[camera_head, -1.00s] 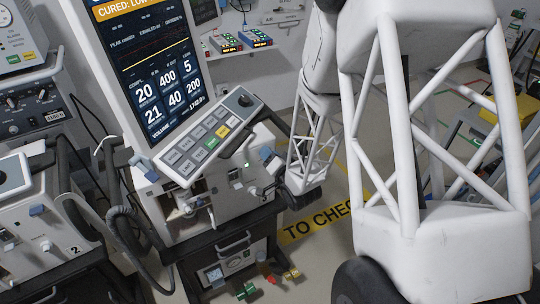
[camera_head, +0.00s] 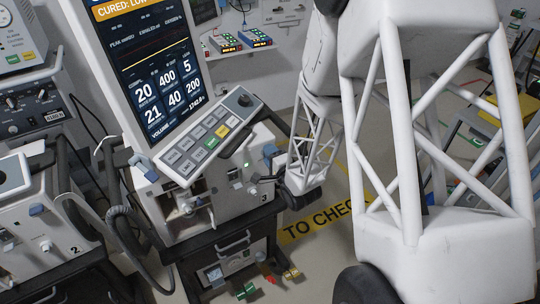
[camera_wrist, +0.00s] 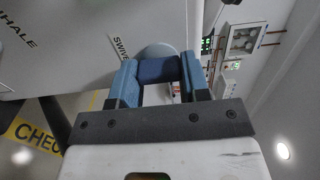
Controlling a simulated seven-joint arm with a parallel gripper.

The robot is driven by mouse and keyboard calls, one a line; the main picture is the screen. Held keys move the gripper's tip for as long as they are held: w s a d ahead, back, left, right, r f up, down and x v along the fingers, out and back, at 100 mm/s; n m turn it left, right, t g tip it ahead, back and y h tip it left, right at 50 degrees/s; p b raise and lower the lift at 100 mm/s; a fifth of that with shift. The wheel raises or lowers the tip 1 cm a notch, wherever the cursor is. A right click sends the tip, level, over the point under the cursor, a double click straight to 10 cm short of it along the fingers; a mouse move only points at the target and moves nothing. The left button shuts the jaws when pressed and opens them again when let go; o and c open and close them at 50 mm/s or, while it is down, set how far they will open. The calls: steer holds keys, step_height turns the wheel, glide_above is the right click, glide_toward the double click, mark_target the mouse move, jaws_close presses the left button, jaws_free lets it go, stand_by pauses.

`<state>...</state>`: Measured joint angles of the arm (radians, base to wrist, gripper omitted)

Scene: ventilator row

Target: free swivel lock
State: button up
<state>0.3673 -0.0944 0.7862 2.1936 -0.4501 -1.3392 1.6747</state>
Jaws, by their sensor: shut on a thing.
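The swivel lock (camera_wrist: 160,69) shows in the wrist view as a dark blue block in front of a round grey boss, beside a partly hidden label that begins "SWIV". My gripper (camera_wrist: 159,76) has its two light blue fingers on either side of this block and is shut on it. In the head view my gripper (camera_head: 271,156) is at the right side of ventilator 3 (camera_head: 228,182), low beside its front. The lock itself cannot be made out there, and my arm covers part of that area.
Ventilator 3 carries a tilted screen (camera_head: 155,75) and a keypad panel (camera_head: 210,140) above the gripper. Ventilator 2 (camera_head: 45,235) stands at the left with a grey hose between. Floor with a yellow "TO CHECK" marking (camera_head: 320,218) lies to the right.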

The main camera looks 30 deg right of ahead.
stand_by(0.4)
steer(key=o, duration=0.9)
steer(key=shift+s+d, duration=0.15)
steer(key=shift+s, duration=1.8)
steer(key=shift+s+d, duration=0.1)
steer(key=shift+s, duration=1.85)
steer(key=shift+w, duration=0.1)
